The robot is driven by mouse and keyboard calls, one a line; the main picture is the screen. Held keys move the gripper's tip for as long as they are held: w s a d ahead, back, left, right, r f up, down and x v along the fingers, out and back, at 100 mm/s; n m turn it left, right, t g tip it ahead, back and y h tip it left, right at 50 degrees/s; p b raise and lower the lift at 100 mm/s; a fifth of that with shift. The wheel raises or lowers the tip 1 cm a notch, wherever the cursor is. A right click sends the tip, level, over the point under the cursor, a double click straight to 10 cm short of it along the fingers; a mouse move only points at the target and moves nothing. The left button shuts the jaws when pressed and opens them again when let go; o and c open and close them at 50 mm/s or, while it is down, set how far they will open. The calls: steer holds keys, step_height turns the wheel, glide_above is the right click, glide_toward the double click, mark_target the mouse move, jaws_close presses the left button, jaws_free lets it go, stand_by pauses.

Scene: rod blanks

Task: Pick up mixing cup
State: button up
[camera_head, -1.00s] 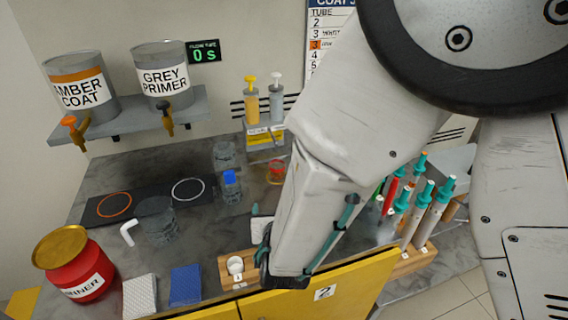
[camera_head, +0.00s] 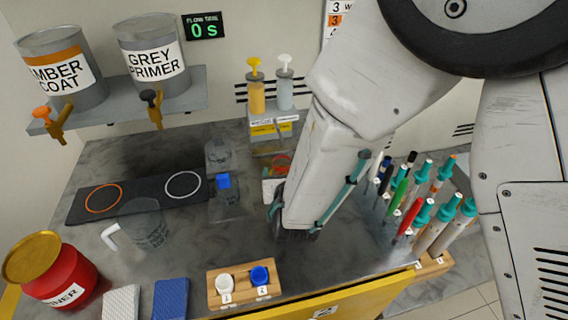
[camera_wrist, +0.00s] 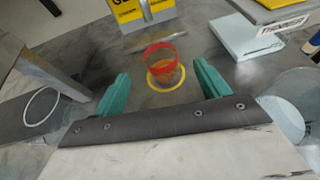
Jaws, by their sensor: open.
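A small clear cup with a red rim and amber contents (camera_wrist: 162,62) stands on a yellow ring in the wrist view, just beyond and between my fingertips. I take it for the mixing cup. In the head view the cup (camera_head: 281,162) is partly hidden behind my arm. My gripper (camera_wrist: 162,88) is open and empty, its two teal fingers pointing toward the cup with a gap before it. In the head view my gripper (camera_head: 296,232) is low over the bench, its fingertips mostly hidden.
A pump-bottle stand (camera_wrist: 145,12) is behind the cup. A clear container with a blue part (camera_head: 224,200) and a clear jug with a white handle (camera_head: 148,225) stand to the left. A wooden jar block (camera_head: 243,288) is in front. A rack of coloured rods is at right.

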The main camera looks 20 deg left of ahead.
mark_target(281, 158)
steer(key=x, duration=0.5)
steer(key=shift+d+r, duration=0.1)
steer(key=shift+r, duration=0.1)
steer(key=c, duration=1.1)
steer(key=shift+r, duration=0.15)
